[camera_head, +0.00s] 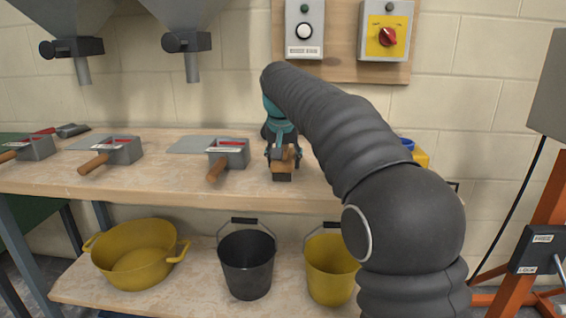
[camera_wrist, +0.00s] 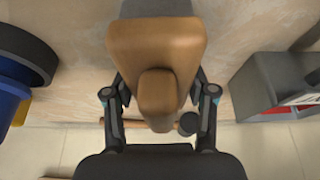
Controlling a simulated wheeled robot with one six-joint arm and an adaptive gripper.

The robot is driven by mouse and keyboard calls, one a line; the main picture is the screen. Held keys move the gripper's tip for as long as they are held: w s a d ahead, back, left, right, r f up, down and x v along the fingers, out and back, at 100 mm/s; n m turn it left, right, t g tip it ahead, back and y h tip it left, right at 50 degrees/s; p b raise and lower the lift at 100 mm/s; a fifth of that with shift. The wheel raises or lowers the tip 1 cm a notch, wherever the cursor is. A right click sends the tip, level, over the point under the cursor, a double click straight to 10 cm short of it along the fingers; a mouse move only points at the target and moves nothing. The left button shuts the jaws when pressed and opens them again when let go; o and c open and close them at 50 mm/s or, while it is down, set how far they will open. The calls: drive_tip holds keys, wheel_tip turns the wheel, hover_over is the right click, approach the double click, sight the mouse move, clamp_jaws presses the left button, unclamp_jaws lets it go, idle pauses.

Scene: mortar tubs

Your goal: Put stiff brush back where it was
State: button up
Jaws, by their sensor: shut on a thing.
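The stiff brush (camera_head: 281,172) has a brown wooden body and dark bristles. In the head view it is upright in my gripper (camera_head: 283,150), at or just above the front part of the wooden bench top (camera_head: 140,178). Whether the bristles touch the bench is hard to tell. In the wrist view the brush's wooden block and knob (camera_wrist: 157,90) lie between the two fingers of my gripper (camera_wrist: 158,105), which is shut on it. The bristles are mostly hidden there.
Grey scoops with wooden handles (camera_head: 228,153) stand on the bench left of the brush. A yellow item with a blue part (camera_head: 420,158) is partly hidden behind my arm. Buckets (camera_head: 246,262) and a yellow tub (camera_head: 138,252) are on the lower shelf. A control board (camera_head: 340,45) hangs on the wall.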

drive_tip(key=shift+f, duration=0.15)
drive_tip(key=o, duration=1.1)
drive_tip(key=p+v, duration=0.2)
drive_tip(key=v, duration=1)
drive_tip(key=shift+s, duration=0.1)
